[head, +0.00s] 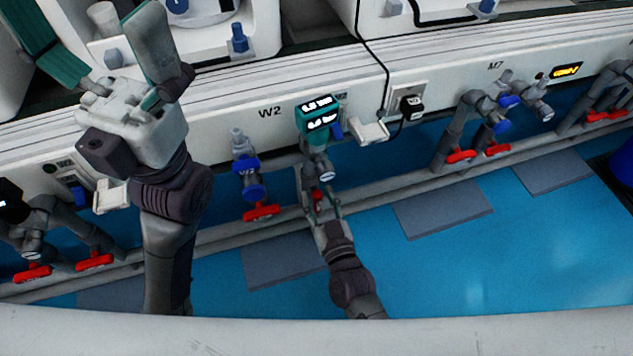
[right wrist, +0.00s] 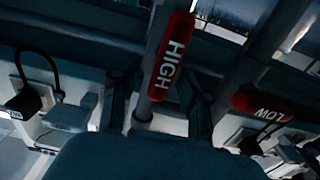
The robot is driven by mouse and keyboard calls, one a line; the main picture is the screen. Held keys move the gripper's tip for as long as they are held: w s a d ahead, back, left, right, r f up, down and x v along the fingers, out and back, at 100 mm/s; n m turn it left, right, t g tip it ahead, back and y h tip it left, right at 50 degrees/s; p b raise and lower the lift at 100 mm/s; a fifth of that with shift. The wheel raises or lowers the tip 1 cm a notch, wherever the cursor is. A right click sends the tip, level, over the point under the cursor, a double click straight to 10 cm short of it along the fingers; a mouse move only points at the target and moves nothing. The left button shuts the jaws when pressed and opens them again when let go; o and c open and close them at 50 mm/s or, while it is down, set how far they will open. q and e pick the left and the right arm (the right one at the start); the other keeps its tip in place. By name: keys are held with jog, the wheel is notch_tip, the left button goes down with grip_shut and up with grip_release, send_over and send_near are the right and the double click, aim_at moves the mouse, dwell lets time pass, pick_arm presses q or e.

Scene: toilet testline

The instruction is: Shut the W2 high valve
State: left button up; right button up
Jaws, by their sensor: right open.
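The W2 high valve has a red handle marked HIGH (right wrist: 172,57); it lies roughly in line with its pipe in the right wrist view. In the head view the handle (head: 318,196) shows small and partly covered below the W2 unit. My right gripper (head: 322,205) is open, with its fingers on either side of the handle; I cannot tell whether they touch it. The red LOW handle (right wrist: 265,103) sits crosswise to its pipe; it also shows in the head view (head: 261,212). My left gripper (head: 92,35) is raised at the upper left, fingers spread, apart from the W2 valves.
A teal display (head: 319,114) stands above the high valve. A black plug (head: 411,107) and its cable are to the right. The M7 valves (head: 476,153) stand farther right. Grey pipes run low along the wall. The blue floor (head: 440,270) is open in front.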

jog(key=shift+w+a, duration=0.1)
jog(key=shift+w, duration=0.2)
jog(key=shift+c, duration=0.5)
grip_shut()
